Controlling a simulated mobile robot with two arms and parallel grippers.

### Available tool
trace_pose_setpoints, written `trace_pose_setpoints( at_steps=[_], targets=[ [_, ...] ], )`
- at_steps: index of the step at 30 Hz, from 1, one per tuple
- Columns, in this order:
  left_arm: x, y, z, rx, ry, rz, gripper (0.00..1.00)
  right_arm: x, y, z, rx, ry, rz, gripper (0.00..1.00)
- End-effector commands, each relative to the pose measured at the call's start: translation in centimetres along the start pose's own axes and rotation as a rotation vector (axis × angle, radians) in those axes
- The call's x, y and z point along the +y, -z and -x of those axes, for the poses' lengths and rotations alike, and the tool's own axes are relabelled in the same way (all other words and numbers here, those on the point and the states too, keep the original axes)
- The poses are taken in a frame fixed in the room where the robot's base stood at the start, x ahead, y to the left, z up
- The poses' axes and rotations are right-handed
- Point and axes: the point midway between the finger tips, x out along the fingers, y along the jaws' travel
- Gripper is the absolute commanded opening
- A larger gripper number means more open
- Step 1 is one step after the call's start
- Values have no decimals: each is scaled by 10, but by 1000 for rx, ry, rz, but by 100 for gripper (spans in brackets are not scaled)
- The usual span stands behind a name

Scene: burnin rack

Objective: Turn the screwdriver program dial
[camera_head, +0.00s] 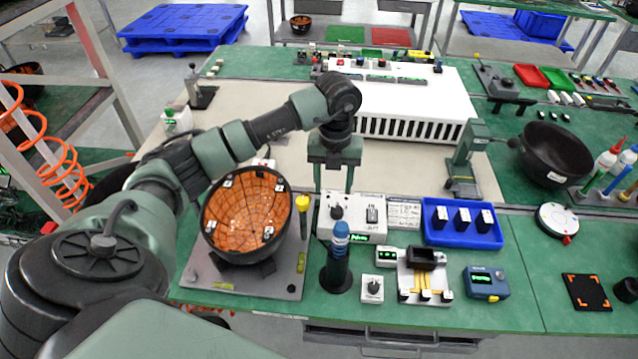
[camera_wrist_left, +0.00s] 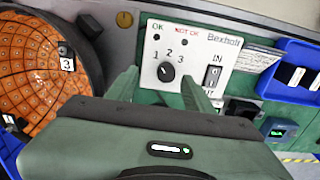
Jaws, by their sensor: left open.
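The screwdriver program dial is a black knob (camera_wrist_left: 166,72) on a white controller box (camera_wrist_left: 215,45) marked Bexholt, with positions 1, 2 and 3 around it and OK and NOT OK lamps above. Its pale mark seems to point up, near 2. In the head view the knob (camera_head: 337,212) is at the left of the box (camera_head: 352,232). My left gripper (camera_head: 335,186) points down just above and behind the knob, jaws open and empty. In the wrist view its two fingers (camera_wrist_left: 163,95) stand on either side of the knob, apart from it. My right gripper is out of view.
An orange-lined black bowl (camera_head: 248,212) stands close left on a grey plate. A blue-topped screwdriver (camera_head: 338,258) stands in front of the box. A smaller knob box (camera_head: 372,289) is nearby. A blue tray (camera_head: 432,236) lies to the right, and a large white unit (camera_head: 415,92) behind.

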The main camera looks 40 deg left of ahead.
Motion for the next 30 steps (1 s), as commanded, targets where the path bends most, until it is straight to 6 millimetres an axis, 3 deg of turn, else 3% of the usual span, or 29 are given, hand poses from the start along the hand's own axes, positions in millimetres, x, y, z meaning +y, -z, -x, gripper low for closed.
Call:
trace_pose_setpoints(
  at_steps=[3, 9, 11, 14, 20, 24, 25, 30],
  targets=[
    [0, 2, -15, 6, -3, -2, 52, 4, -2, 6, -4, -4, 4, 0],
    [-1, 2, -48, 5, -1, -3, 52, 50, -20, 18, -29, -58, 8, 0],
    [-1, 2, -56, 5, 0, -2, 52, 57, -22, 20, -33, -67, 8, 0],
    [-2, 2, -66, 4, 1, -4, 52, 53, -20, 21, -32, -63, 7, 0],
    [-2, 1, -73, 1, 3, -5, 52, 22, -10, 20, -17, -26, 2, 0],
    [-2, 1, -73, 1, 3, -5, 52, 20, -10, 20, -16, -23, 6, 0],
    [-2, 2, -73, 1, 3, -5, 49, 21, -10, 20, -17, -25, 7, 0],
    [-2, 1, -73, 1, 3, -5, 2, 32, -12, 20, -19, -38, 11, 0]
  ],
)
